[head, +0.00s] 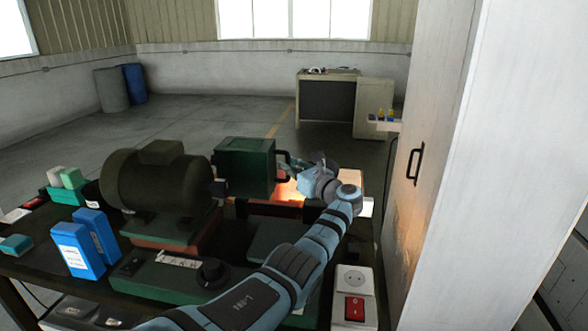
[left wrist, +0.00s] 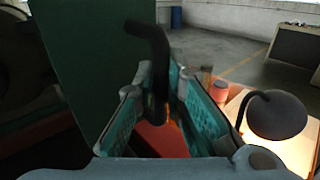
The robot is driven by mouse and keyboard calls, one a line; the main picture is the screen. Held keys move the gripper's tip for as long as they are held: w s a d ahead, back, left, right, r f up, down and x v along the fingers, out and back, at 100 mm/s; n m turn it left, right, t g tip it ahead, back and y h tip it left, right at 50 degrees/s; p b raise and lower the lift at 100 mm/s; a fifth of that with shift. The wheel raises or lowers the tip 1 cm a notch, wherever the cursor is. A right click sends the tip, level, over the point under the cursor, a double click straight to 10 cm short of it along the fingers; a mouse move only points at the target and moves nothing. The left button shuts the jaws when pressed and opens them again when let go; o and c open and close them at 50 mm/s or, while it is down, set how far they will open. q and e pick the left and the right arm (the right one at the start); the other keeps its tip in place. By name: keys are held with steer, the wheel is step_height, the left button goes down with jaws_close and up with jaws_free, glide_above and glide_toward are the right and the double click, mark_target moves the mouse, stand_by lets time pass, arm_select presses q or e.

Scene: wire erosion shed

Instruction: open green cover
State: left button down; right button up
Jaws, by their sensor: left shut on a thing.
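The green cover (head: 245,167) is a boxy dark-green housing beside the motor's right end, and a dark handle (head: 284,178) sticks out from its right side. In the left wrist view the cover's flat green face (left wrist: 85,60) fills the upper left, and its bent black handle (left wrist: 157,50) runs down between my fingers. My left gripper (head: 290,166) is at the cover's right side, shut on the handle; its teal fingers (left wrist: 161,85) show on both sides of it. My right gripper is not in view.
A large dark motor (head: 158,180) stands left of the cover. Blue boxes (head: 78,250) stand on the bench at left. A lit lamp (left wrist: 276,116) glows just right of my gripper. A tall white cabinet (head: 440,150) bounds the right side. A socket box (head: 355,295) is in front.

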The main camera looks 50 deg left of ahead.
arm_select(q)
steer(key=shift+a, duration=0.1)
stand_by(0.3)
steer(key=c, duration=1.6)
jaws_free()
steer(key=shift+f, duration=0.1)
steer(key=shift+c, duration=0.2)
steer(key=d, duration=1.2)
steer(key=shift+s, duration=0.4)
steer(key=shift+a, duration=0.1)
